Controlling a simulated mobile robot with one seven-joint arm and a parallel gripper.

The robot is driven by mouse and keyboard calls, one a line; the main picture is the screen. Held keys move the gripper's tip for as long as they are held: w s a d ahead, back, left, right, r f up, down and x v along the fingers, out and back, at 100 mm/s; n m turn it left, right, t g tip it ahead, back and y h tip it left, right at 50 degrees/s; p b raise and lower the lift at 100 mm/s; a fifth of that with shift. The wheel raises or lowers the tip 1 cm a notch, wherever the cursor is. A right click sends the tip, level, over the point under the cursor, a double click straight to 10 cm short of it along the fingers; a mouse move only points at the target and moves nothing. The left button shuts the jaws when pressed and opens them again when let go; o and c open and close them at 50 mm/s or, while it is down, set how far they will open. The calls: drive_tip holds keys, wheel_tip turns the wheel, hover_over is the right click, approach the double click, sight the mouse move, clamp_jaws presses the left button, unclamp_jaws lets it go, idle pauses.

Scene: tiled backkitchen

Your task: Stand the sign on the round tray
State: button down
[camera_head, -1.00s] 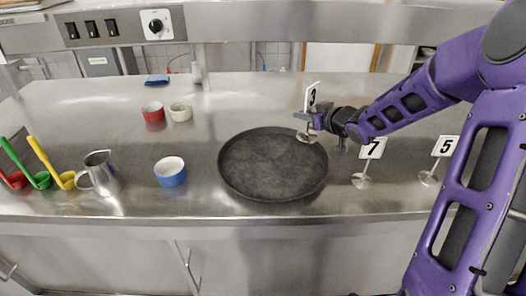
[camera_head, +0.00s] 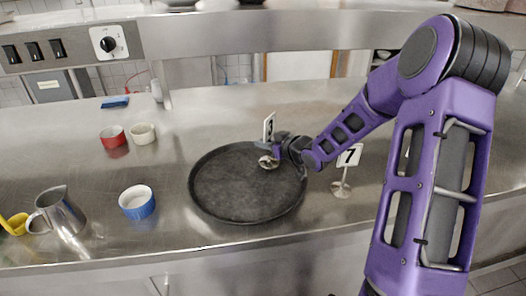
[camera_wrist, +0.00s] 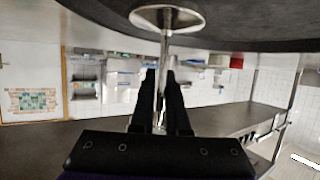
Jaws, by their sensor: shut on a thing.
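My gripper (camera_head: 278,149) is shut on the thin post of a white number sign (camera_head: 269,127). The sign is upright and turned nearly edge-on, so its number is hard to read. Its round metal base (camera_head: 268,162) is over the back right part of the dark round tray (camera_head: 222,210), inside the rim. In the wrist view the base (camera_wrist: 167,17) and post show at the top, against the dark tray (camera_wrist: 270,28), between my fingers (camera_wrist: 161,78). I cannot tell whether the base touches the tray.
A sign marked 7 (camera_head: 348,158) stands right of the tray, near my arm. A blue ramekin (camera_head: 137,203) and a metal jug (camera_head: 60,213) stand to the left. Red (camera_head: 113,137) and cream (camera_head: 143,133) ramekins are behind. The steel counter behind the tray is clear.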

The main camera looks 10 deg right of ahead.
drive_tip(key=shift+f, duration=1.05)
drive_tip(key=shift+f, duration=0.1)
drive_tip(key=shift+f, duration=0.15)
drive_tip(key=c, duration=0.9)
unclamp_jaws()
drive_tip(key=shift+r, duration=0.2)
drive_tip(key=shift+s+r, duration=0.1)
drive_tip(key=shift+r, duration=0.05)
drive_tip(key=p+v, duration=0.1)
drive_tip(key=v, duration=1)
drive_tip(key=shift+s+d, duration=0.25)
